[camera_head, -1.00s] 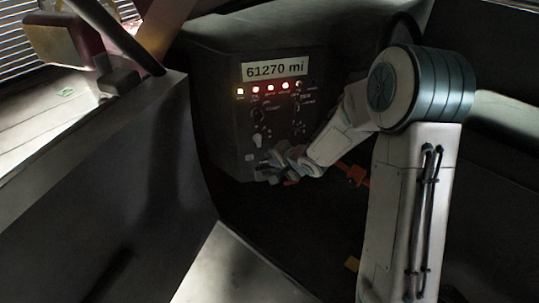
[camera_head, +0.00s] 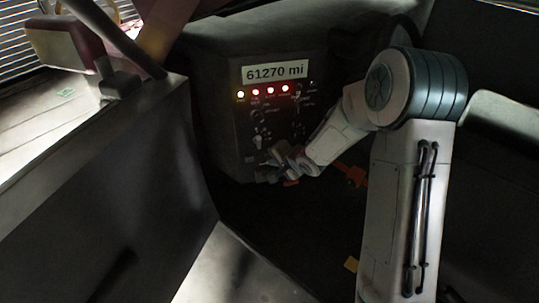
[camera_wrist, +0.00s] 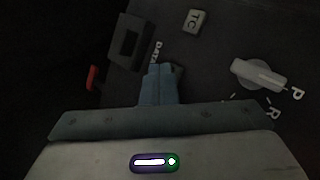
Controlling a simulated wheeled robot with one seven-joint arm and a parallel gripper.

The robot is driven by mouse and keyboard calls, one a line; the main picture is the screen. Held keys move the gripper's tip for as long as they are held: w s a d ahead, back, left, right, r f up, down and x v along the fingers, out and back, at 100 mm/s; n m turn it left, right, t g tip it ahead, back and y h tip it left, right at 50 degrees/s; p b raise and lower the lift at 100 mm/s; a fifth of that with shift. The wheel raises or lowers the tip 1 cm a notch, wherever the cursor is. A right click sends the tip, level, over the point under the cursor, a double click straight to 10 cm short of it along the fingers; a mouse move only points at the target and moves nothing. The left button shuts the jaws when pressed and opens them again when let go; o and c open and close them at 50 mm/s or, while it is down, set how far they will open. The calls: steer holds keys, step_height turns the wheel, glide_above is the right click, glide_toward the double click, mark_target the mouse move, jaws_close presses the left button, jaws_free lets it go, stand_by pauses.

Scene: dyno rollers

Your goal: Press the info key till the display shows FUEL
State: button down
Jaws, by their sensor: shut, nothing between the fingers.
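The display (camera_head: 275,72) is a pale strip at the top of the dark control panel (camera_head: 227,135) in the head view. It reads "61270 mi". I cannot make out a key marked info in either view. My gripper (camera_head: 268,168) is at the panel's lower part, well below the display. In the wrist view my gripper (camera_wrist: 162,72) is shut and empty, with its tips beside a dark rectangular socket (camera_wrist: 128,42) marked DATA. A pale key marked TC (camera_wrist: 193,21) lies beyond the tips to the right. I cannot tell whether the tips touch the panel.
A row of lit lamps (camera_head: 270,91), one yellow and several red, runs under the display. A pale selector knob (camera_wrist: 257,75) with P and R marks is right of my gripper. A red piece (camera_wrist: 92,77) is at left. A dark side wall (camera_head: 100,185) stands left of the panel.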

steer(key=shift+w+a+p, duration=0.1)
steer(key=shift+w+p, duration=0.2)
steer(key=shift+w, duration=0.05)
stand_by(0.6)
stand_by(0.4)
steer(key=shift+s+d, duration=0.25)
steer(key=shift+s, duration=0.5)
steer(key=shift+s+d, duration=0.25)
steer(key=shift+s, duration=0.55)
steer(key=shift+s+d, duration=0.2)
steer(key=shift+s, duration=0.6)
steer(key=shift+s+d, duration=0.25)
steer(key=shift+s, duration=0.55)
